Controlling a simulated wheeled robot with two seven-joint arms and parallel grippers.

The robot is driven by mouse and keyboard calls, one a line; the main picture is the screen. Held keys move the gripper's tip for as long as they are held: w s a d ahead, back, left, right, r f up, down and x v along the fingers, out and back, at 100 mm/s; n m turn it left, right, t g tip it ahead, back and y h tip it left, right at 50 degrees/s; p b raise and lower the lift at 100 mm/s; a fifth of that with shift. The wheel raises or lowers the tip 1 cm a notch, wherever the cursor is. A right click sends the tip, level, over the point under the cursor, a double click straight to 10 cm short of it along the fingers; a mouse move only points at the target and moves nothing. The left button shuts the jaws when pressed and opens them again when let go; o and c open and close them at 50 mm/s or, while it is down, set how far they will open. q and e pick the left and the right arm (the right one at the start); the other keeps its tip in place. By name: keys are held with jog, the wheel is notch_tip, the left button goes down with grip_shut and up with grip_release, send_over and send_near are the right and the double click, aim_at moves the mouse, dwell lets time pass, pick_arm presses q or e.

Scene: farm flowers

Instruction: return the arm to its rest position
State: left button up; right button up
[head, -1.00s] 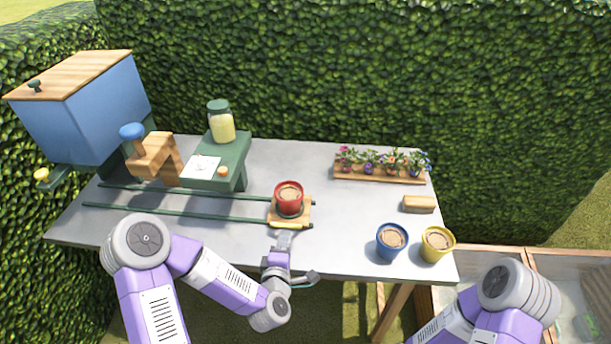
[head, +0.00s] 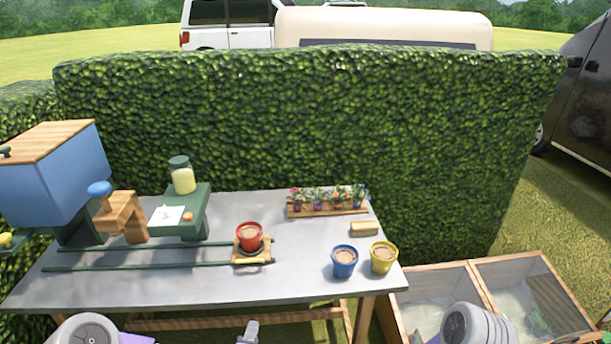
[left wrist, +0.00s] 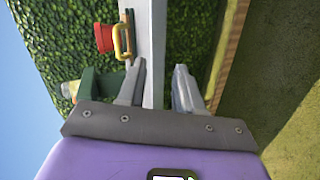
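My left gripper shows only as a grey tip (head: 249,330) at the bottom edge of the head view, in front of the table and apart from it. In the left wrist view my left gripper (left wrist: 160,66) has its two fingers spread with nothing between them. The rest of the left arm is mostly below the head view. The pot also shows sideways in the left wrist view (left wrist: 103,37). My right gripper is out of view.
The grey table (head: 140,290) has a bare front strip. A blue pot (head: 344,262) and a yellow pot (head: 383,258) stand at its right end. A flower tray (head: 330,209) and a wooden block (head: 364,229) lie behind them. A blue hopper (head: 50,175) stands left.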

pick_arm(q)
jog(key=s+d+f+m+g+h, duration=0.45)
jog(key=s+f+m+g, duration=0.3)
jog(key=f, duration=0.55)
jog(key=s+f+m+g, duration=0.6)
jog(key=s, duration=0.6)
jog(key=shift+s+a+p, duration=0.15)
jog(key=shift+s+p, duration=0.05)
jog(key=shift+p, duration=0.15)
